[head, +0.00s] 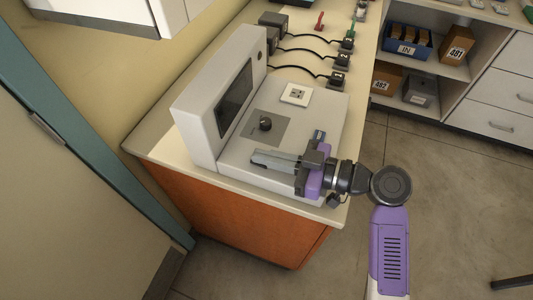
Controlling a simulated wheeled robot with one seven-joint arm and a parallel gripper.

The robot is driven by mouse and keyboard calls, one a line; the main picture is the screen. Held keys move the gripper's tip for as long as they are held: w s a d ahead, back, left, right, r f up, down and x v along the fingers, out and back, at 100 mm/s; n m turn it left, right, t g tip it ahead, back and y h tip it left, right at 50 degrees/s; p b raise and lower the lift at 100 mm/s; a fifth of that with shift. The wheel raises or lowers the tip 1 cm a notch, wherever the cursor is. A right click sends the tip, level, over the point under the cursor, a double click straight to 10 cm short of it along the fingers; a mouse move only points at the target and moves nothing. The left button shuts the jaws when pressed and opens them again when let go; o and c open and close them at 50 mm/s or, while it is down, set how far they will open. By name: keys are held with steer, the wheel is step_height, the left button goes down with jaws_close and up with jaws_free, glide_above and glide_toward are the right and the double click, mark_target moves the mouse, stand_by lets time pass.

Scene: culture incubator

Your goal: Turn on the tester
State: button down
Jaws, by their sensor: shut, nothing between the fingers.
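The tester (291,134) is a light grey machine on the near end of the counter. It has an upright panel at its left with a dark screen (235,98). A black knob (266,124) sits on a grey plate on its flat top, and a white socket (296,95) lies behind the knob. My gripper (254,159) comes in from the right, low over the front part of the tester's top. Its fingers are shut and empty, pointing left, nearer the front edge than the knob. They look apart from the knob. Their height above the surface is hard to tell.
Several small black devices with cables (338,79) stand on the counter behind the tester. A red item (320,21) lies farther back. Shelves with a blue bin (405,47) and boxes stand at the upper right. A teal-framed door (95,130) is at the left. Open floor (455,210) lies to the right.

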steer(key=shift+f, duration=0.1)
steer(key=shift+a+f+b, duration=0.1)
steer(key=shift+f+b, duration=0.3)
steer(key=shift+b, duration=0.75)
steer(key=shift+r+p, duration=0.25)
steer(key=shift+p, duration=0.15)
steer(key=shift+b+v, duration=0.55)
steer(key=shift+v, duration=3.3)
